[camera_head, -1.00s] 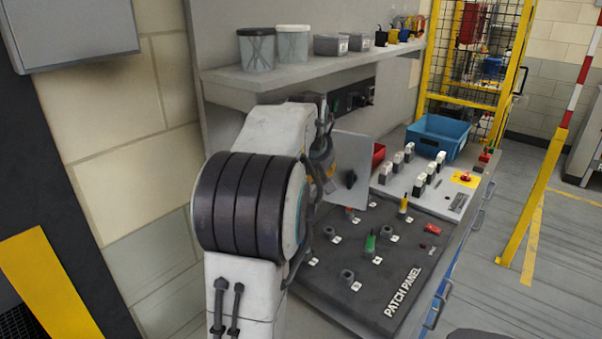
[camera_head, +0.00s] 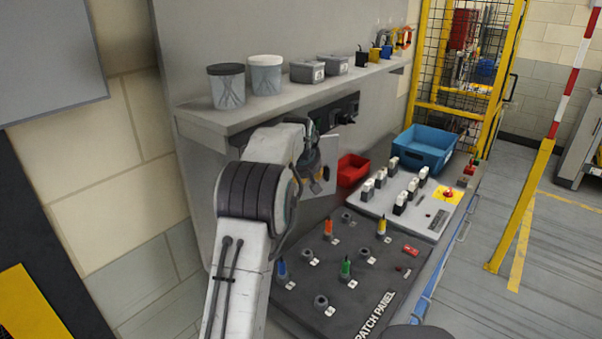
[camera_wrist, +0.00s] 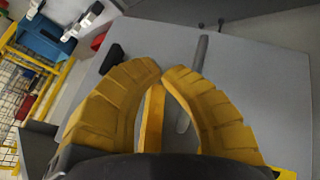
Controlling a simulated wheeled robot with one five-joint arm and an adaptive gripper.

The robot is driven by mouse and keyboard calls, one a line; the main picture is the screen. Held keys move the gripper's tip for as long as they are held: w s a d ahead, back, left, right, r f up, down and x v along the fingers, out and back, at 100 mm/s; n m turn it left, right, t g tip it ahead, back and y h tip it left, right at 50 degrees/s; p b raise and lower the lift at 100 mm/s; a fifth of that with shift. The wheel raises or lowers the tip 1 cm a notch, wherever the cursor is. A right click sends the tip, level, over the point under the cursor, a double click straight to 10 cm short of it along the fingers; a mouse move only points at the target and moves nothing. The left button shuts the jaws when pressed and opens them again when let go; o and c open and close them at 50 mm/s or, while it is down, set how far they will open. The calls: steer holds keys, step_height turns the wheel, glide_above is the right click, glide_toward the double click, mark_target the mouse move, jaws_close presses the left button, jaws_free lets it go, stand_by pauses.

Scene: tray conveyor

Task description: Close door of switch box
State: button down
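The switch box door (camera_head: 329,178) is a grey panel that stands out from the wall below the shelf.
A shelf (camera_head: 215,122) with tubs and small boxes overhangs the arm. A patch panel (camera_head: 340,262) with coloured plugs lies below. A red bin (camera_head: 352,170), a switch board (camera_head: 400,208) and a blue bin (camera_head: 425,147) are to the right. Floor is free at far right.

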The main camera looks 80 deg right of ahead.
steer(key=shift+w+d+p, duration=0.3)
steer(key=shift+d+p, duration=0.4)
steer(key=shift+d, duration=0.25)
